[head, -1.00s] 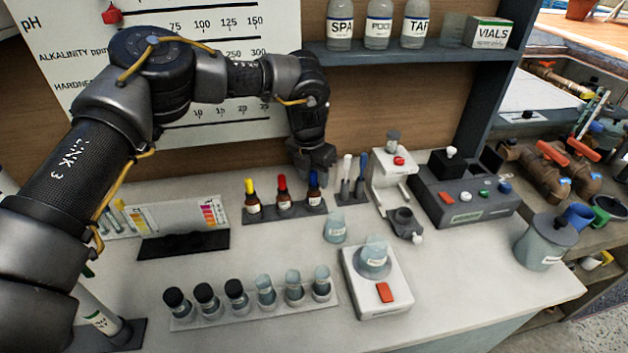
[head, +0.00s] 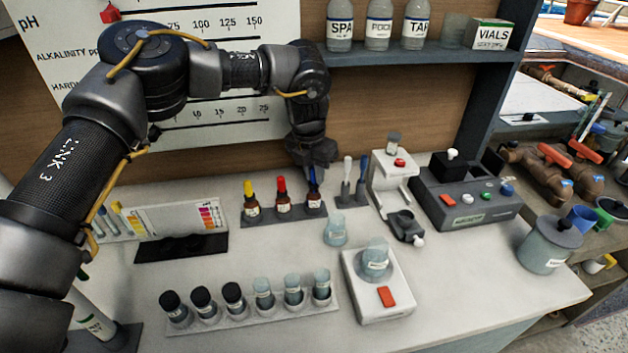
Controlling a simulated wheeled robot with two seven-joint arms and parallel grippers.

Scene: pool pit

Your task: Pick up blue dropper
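The blue dropper (head: 315,201) is a small brown bottle with a white label and a blue top. It stands upright at the right end of a dark rack (head: 286,216), beside a red-topped dropper (head: 283,201) and a yellow-topped one (head: 251,203). My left gripper (head: 314,167) points down right at the blue top, seemingly just above or behind it. Its fingers are dark and bunched together in this view, so I cannot tell their opening or whether they touch the top. My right gripper is not in view.
Right of the droppers stand a small holder with stirrers (head: 352,196), a white stand device (head: 396,182) and a dark instrument box (head: 465,200). A row of vials (head: 248,302) and a white scale (head: 378,290) lie nearer. A shelf (head: 410,53) hangs above.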

